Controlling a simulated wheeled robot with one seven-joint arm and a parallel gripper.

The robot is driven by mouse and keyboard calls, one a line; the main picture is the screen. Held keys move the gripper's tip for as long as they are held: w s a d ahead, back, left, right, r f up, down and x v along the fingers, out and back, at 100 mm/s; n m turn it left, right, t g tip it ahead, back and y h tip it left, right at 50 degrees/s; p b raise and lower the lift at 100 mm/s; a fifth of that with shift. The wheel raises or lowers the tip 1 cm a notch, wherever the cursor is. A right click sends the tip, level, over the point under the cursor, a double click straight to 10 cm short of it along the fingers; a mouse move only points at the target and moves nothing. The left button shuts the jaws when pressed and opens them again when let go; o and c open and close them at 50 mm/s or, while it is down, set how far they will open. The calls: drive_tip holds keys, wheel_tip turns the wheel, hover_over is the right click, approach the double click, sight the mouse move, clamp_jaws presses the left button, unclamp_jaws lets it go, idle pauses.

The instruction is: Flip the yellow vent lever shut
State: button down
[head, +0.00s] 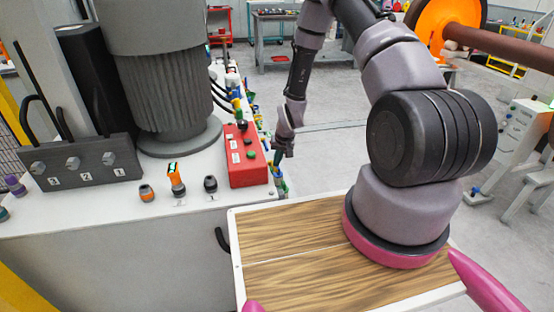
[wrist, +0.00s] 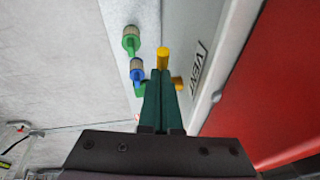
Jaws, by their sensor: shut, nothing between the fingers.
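In the wrist view the yellow vent lever (wrist: 163,57) shows just beyond my fingertips, beside a grey panel edge marked VENT (wrist: 197,68). A yellow-orange part (wrist: 178,83) also shows to the right of the fingers, and the rest is hidden behind them. My gripper (wrist: 163,75) has its green fingers pressed together, with nothing between them. I cannot tell whether the fingertips touch the lever. In the head view my gripper (head: 284,150) hangs at the right side of the white machine cabinet (head: 120,225). The lever is not clear in that view.
A green fitting (wrist: 131,40) and a blue fitting (wrist: 137,72) stick out left of the lever. A red control box (head: 247,155) stands on the cabinet near my gripper. Knobs (head: 177,180) and a grey numbered block (head: 80,163) stand farther left. Open floor (head: 325,150) lies right of the gripper.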

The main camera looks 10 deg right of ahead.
drive_tip(key=shift+s+f, duration=0.75)
drive_tip(key=shift+f, duration=0.25)
drive_tip(key=shift+s+f, duration=0.15)
